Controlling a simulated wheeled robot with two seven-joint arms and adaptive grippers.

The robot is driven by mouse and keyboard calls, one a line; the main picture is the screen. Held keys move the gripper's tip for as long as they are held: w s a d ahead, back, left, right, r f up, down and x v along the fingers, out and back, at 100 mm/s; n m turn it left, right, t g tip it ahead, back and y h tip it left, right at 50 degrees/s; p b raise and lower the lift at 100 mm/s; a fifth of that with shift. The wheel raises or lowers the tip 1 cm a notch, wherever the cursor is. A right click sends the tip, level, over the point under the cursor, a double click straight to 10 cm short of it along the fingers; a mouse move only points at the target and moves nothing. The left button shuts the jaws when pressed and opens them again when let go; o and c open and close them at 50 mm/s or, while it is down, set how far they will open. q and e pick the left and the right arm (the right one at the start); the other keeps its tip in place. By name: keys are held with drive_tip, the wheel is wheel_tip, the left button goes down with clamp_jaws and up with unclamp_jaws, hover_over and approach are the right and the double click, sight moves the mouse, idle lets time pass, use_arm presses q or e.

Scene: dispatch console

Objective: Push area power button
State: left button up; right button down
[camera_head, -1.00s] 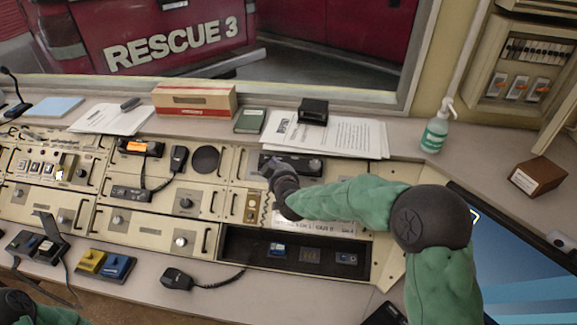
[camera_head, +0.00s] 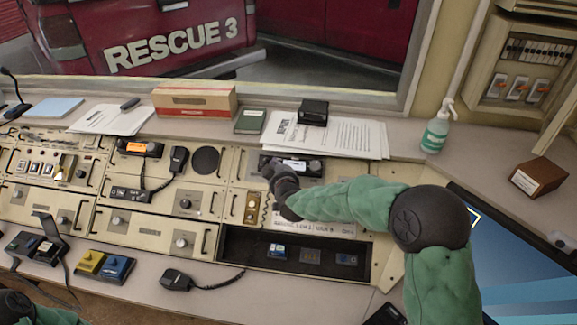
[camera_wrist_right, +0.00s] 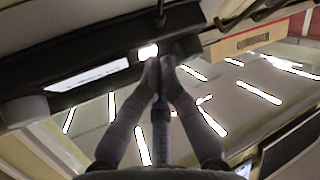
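A black radio-like unit (camera_head: 315,167) with a pale lit display and a knob is set in the upper console panel. My right gripper (camera_head: 268,168) is at its left end in the head view. In the right wrist view the right gripper (camera_wrist_right: 162,64) has its two fingers together with nothing between them. Its tips are at or just below a small lit white square (camera_wrist_right: 148,51) beside the lit display (camera_wrist_right: 88,76). I cannot tell whether they touch, or read a button label. My left gripper is out of view; only part of the left arm shows at bottom left.
A dark recess (camera_head: 236,244) with several small blue and grey controls is below my right arm. A handheld microphone (camera_head: 178,159) is to the left.

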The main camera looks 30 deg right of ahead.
drive_tip(key=shift+s+a+r+p, duration=0.15)
drive_tip(key=shift+s+r+p, duration=0.1)
drive_tip(key=shift+r+p, duration=0.2)
drive_tip(key=s+r+p, duration=0.1)
drive_tip(key=a+r+p, duration=0.1)
drive_tip(key=r+p, duration=0.1)
drive_tip(key=s+a+r+p, duration=0.1)
drive_tip(key=r+p, duration=0.1)
drive_tip(key=shift+s, duration=0.3)
drive_tip(key=shift+r+p, duration=0.15)
drive_tip(key=shift+p, duration=0.15)
idle(1.4)
